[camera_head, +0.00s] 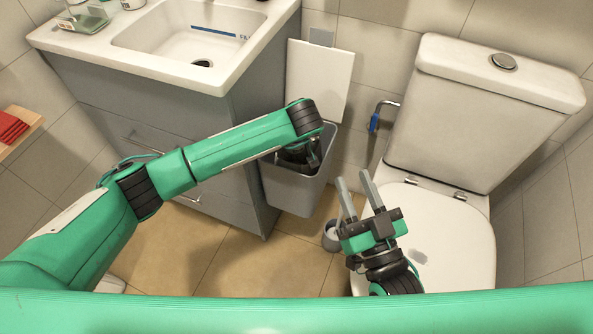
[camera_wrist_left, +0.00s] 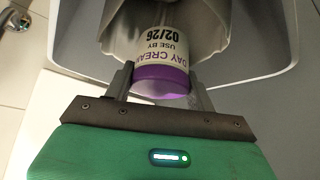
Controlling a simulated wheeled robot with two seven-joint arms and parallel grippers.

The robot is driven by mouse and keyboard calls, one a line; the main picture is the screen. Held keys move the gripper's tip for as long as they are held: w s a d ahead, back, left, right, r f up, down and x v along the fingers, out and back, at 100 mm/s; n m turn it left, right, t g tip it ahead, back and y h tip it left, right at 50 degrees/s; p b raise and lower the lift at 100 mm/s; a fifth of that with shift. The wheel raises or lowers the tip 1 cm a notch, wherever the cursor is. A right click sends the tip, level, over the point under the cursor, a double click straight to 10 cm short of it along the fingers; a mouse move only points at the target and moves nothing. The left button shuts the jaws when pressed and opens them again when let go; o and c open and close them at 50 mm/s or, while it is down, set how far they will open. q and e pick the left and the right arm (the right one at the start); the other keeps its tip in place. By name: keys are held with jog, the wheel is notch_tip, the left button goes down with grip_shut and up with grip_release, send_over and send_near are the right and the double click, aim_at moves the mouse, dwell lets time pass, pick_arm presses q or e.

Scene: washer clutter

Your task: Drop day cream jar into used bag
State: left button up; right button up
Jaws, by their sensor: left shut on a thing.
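The day cream jar (camera_wrist_left: 163,60), white with a purple end and the text "DAY CREAM USE BY 02/26", is between the fingers of my left gripper (camera_wrist_left: 160,82), which is shut on it. Beyond the jar, a grey-brown bag (camera_wrist_left: 118,25) lines the opening of a grey bin. In the head view my left gripper (camera_head: 303,158) points down into the mouth of the bin (camera_head: 290,192), and the jar is hidden there. My right gripper (camera_head: 353,178) is open and empty, in front of the toilet.
The bin's pale lid (camera_head: 319,78) stands open against the wall. A washbasin cabinet (camera_head: 235,135) is left of the bin. A toilet (camera_head: 445,225) is at the right, with a small grey brush holder (camera_head: 331,238) beside it. Tiled floor (camera_head: 215,250) is clear in front.

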pick_arm(q)
jog(key=o, duration=1.1)
jog(key=shift+r, duration=0.1)
jog(key=shift+s+r, duration=0.15)
jog(key=shift+r, duration=0.05)
jog(key=p+v, duration=0.2)
jog(key=v, duration=1.1)
jog(key=shift+p, duration=0.3)
pick_arm(e)
jog(key=s+a+f+g, duration=0.1)
jog(key=s+f+g, duration=0.1)
jog(key=f, duration=0.3)
jog(key=s+a+f+g, duration=0.1)
jog(key=s+f+g, duration=0.1)
jog(key=f+g, duration=0.3)
jog(key=shift+s+a+f+h, duration=0.3)
jog(key=shift+f, duration=0.2)
pick_arm(q)
jog(key=shift+s, duration=0.1)
